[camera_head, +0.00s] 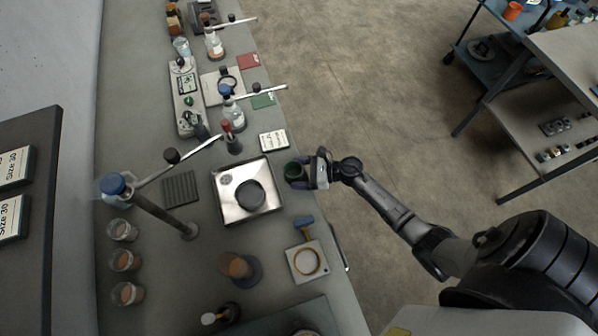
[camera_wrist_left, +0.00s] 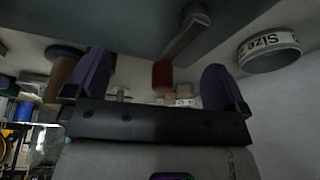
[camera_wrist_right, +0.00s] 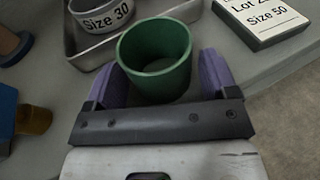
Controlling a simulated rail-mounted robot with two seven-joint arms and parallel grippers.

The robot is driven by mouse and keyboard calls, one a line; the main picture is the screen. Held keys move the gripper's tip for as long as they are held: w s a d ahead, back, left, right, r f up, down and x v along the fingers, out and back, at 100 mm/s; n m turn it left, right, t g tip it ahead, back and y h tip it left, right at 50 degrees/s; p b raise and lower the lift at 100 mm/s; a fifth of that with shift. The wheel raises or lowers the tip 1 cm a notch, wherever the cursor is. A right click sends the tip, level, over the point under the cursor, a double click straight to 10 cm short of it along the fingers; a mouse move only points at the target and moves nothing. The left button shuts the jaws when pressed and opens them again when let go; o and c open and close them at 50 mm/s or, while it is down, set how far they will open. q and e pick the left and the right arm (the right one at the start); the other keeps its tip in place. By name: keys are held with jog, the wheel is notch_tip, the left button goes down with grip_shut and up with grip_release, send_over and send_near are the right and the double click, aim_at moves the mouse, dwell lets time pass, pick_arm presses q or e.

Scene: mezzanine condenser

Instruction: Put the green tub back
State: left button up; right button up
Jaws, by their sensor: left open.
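The green tub (camera_head: 293,170) is a short, open-topped round cup at the bench's right edge, just right of the metal tray. In the right wrist view the tub (camera_wrist_right: 156,60) sits upright between the two purple fingers of my right gripper (camera_wrist_right: 160,85), which looks closed on its sides. The inside that shows looks empty. In the head view my right gripper (camera_head: 308,172) reaches in from the right. My left gripper (camera_wrist_left: 155,85) is open and empty in its wrist view; I cannot make it out in the head view.
The metal tray (camera_head: 224,203) holds a dark round piece (camera_head: 250,195), labelled Size 30 in the right wrist view. A clamp stand (camera_head: 165,214) and bottles crowd the left.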

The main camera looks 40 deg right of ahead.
jog(key=shift+o, duration=0.7)
pick_arm(q)
jog(key=shift+r, duration=0.1)
